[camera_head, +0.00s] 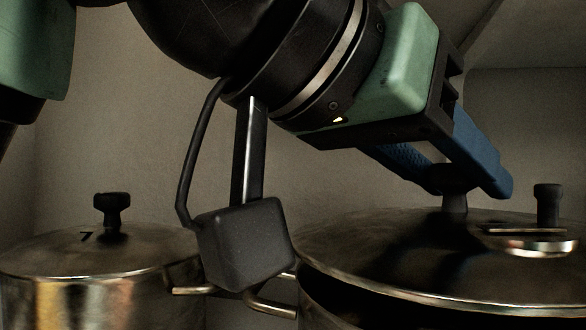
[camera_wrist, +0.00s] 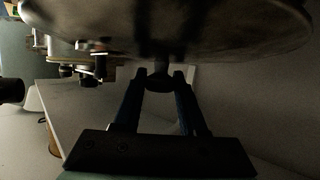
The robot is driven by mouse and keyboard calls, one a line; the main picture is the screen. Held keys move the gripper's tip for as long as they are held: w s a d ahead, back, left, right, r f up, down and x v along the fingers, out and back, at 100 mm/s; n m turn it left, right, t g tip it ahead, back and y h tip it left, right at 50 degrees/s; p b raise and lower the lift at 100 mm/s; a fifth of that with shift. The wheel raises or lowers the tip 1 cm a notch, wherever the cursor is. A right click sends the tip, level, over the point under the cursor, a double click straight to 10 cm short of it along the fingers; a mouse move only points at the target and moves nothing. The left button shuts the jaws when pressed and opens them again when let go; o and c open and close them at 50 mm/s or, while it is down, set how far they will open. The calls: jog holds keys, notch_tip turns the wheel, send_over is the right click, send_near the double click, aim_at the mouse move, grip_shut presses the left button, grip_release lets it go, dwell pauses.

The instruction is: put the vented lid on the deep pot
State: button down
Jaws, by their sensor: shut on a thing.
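My gripper (camera_head: 455,172) is shut on the black knob (camera_head: 453,196) of a wide, dark metal lid (camera_head: 375,245), which I take for the vented lid; no vent can be made out. In the wrist view my gripper (camera_wrist: 160,82) has its blue fingers on either side of the knob, and the lid (camera_wrist: 225,35) fills the top. Under the lid's left rim in the head view is a dark gap, with a steel pot wall (camera_head: 310,316) partly visible below. This may be the deep pot; its inside is hidden. The lid looks slightly tilted.
A steel pot (camera_head: 90,300) with its own knobbed lid (camera_head: 70,252) stands at the left. Loop handles lie close between the pots. A small shiny lid-like thing with a black knob (camera_head: 548,203) shows at the right; its support is unclear. A plain wall stands behind.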

jog(key=shift+f, duration=0.2)
dwell(0.7)
jog(key=shift+f+b, duration=0.45)
jog(key=shift+f, duration=0.05)
jog(key=shift+f, duration=0.1)
dwell(1.2)
grip_release()
dwell(0.6)
jog(key=shift+r+p, duration=0.5)
jog(key=shift+r, duration=1)
jog(key=shift+a, duration=0.1)
